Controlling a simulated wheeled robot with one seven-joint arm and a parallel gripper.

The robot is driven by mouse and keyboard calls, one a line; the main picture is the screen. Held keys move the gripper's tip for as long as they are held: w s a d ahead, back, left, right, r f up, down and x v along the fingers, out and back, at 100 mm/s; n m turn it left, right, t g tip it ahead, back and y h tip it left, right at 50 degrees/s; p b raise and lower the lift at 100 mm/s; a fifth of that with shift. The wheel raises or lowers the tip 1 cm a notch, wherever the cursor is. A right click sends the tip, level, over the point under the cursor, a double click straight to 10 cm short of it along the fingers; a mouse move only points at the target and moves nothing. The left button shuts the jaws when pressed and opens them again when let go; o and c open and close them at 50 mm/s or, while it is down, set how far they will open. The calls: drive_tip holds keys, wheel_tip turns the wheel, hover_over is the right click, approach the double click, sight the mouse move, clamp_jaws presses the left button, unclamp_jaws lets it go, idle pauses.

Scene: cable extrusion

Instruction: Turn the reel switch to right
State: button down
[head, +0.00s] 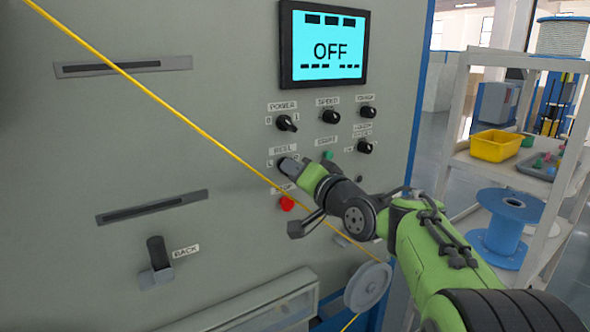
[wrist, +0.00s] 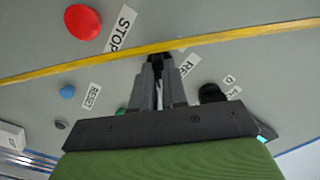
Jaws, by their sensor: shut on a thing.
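The reel switch (head: 282,162) is a small black knob on the grey machine panel, under a REEL label, with an L mark at its left. My gripper (head: 291,166) is at this switch, its fingers closed on the knob. In the wrist view the two grey fingers of my gripper (wrist: 160,75) come together around the dark knob (wrist: 158,58), with the REEL label (wrist: 187,66) beside them. The fingers hide most of the knob, so I cannot tell which way it points.
A yellow cable (head: 150,92) runs diagonally across the panel, close to my fingers. The red STOP button (head: 287,203) is just below, the POWER knob (head: 287,123) just above. The screen (head: 324,45) reads OFF. A shelf with a yellow bin (head: 495,145) stands at right.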

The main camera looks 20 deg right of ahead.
idle(0.4)
drive_tip(key=c, duration=1.2)
unclamp_jaws()
drive_tip(key=shift+o, duration=0.2)
drive_tip(key=b+v, duration=0.1)
drive_tip(key=v, duration=1.4)
drive_tip(key=shift+s, duration=0.35)
drive_tip(key=shift+d, duration=0.15)
